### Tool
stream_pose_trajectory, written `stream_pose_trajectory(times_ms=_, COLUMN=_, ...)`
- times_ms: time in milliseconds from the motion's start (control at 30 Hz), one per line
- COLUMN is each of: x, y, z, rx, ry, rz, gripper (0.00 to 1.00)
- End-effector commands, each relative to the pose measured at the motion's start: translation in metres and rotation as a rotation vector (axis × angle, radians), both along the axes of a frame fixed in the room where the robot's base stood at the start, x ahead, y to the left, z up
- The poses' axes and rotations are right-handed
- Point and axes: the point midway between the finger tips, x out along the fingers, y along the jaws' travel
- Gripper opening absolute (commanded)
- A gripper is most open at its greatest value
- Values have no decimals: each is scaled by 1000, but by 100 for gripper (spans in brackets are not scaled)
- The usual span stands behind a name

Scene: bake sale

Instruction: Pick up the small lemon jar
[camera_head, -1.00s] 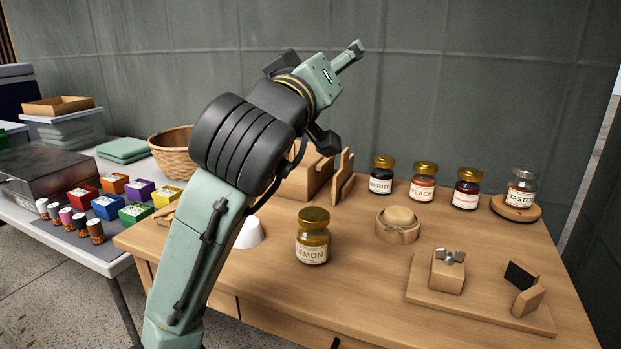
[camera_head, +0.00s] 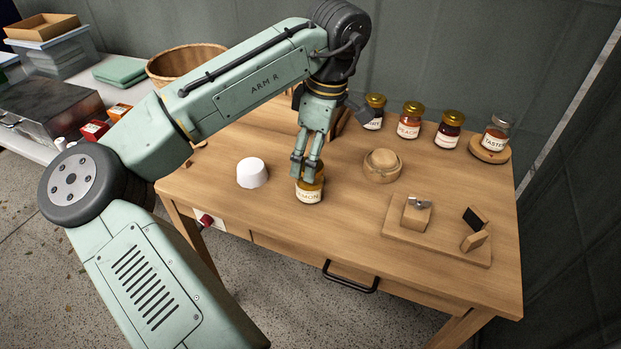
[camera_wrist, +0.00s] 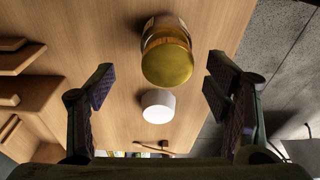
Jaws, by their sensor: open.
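The small lemon jar (camera_head: 309,194) stands upright on the wooden table, with a white label reading LEMON partly and a gold lid. In the wrist view the gold-lidded jar (camera_wrist: 167,58) is seen from above, ahead of the fingertips and roughly centred between them. My gripper (camera_head: 306,168) points down at the jar and covers part of its lid in the head view. In the wrist view my gripper (camera_wrist: 159,88) has its two dark finger pads wide apart with nothing between them. Whether a finger touches the jar cannot be told.
A white tapered cup-like piece (camera_head: 252,173) stands left of the jar. A round wooden lidded pot (camera_head: 382,166) is to the right. A wooden board (camera_head: 437,244) with a small stand is at front right. Several labelled jars, including the peach jar (camera_head: 410,120), line the back.

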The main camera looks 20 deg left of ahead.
Motion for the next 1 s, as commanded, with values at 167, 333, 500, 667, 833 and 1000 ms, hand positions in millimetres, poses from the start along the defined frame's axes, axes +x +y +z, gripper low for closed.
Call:
stream_pose_trajectory(times_ms=167, x=-2, y=2, z=-17, rx=1, ry=-1, rz=-1, gripper=72)
stream_pose_trajectory(times_ms=333, x=-9, y=3, z=-41, rx=0, ry=0, rz=-2, gripper=72)
stream_pose_trajectory(times_ms=500, x=-8, y=6, z=-60, rx=-1, ry=-2, rz=-1, gripper=72)
stream_pose_trajectory(times_ms=667, x=-8, y=6, z=-62, rx=-1, ry=-4, rz=-3, gripper=72)
stream_pose_trajectory(times_ms=833, x=-8, y=6, z=-62, rx=-1, ry=-4, rz=-3, gripper=67)
stream_pose_trajectory(times_ms=1000, x=-8, y=6, z=-62, rx=-1, ry=-4, rz=-3, gripper=55)
